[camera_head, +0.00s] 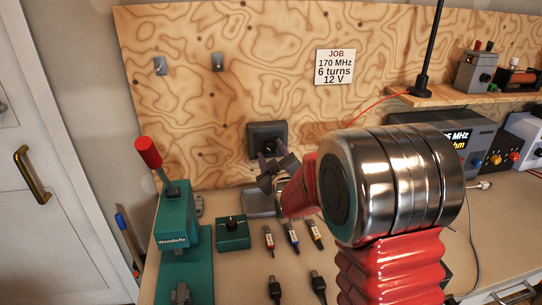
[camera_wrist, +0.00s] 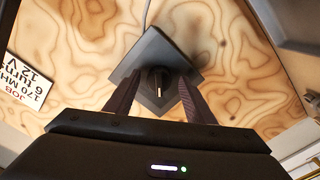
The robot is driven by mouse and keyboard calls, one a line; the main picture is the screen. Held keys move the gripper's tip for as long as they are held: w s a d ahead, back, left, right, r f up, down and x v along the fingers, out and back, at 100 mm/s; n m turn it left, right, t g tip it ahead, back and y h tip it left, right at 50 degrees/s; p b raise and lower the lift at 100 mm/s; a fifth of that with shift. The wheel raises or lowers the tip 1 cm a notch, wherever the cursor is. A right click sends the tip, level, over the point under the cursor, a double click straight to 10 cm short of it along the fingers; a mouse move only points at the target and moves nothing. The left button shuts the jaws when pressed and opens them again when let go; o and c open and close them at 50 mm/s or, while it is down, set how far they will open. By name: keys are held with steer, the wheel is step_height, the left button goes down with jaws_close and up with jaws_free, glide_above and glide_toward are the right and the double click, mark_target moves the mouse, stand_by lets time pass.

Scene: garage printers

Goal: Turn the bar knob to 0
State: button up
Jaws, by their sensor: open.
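A dark grey square box (camera_head: 262,131) is mounted on the plywood wall; it also shows in the wrist view (camera_wrist: 150,48). On its face is a black bar knob (camera_wrist: 155,77) with a pale pointer line, which points toward the bottom of the wrist view. No scale numbers can be read. My gripper (camera_head: 273,149) is open in front of the box. In the wrist view its two fingers (camera_wrist: 160,82) stand on either side of the knob, apart from each other. Whether they touch the knob cannot be told. In the head view the knob is hidden behind the gripper.
A JOB sign (camera_head: 336,67) hangs on the plywood (camera_head: 200,110). Below stand a teal press with a red handle (camera_head: 148,152), a small teal box with a black knob (camera_head: 233,232), and several connectors. Instruments (camera_head: 450,128) and a shelf (camera_head: 440,98) are at the right.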

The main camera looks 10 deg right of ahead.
steer(key=shift+s, duration=0.1)
steer(key=s, duration=1.3)
steer(key=shift+s, duration=0.3)
steer(key=s+m+g, duration=0.7)
steer(key=s+g, duration=0.5)
steer(key=s, duration=1.8)
steer(key=shift+a+f, duration=0.2)
steer(key=shift+f, duration=0.1)
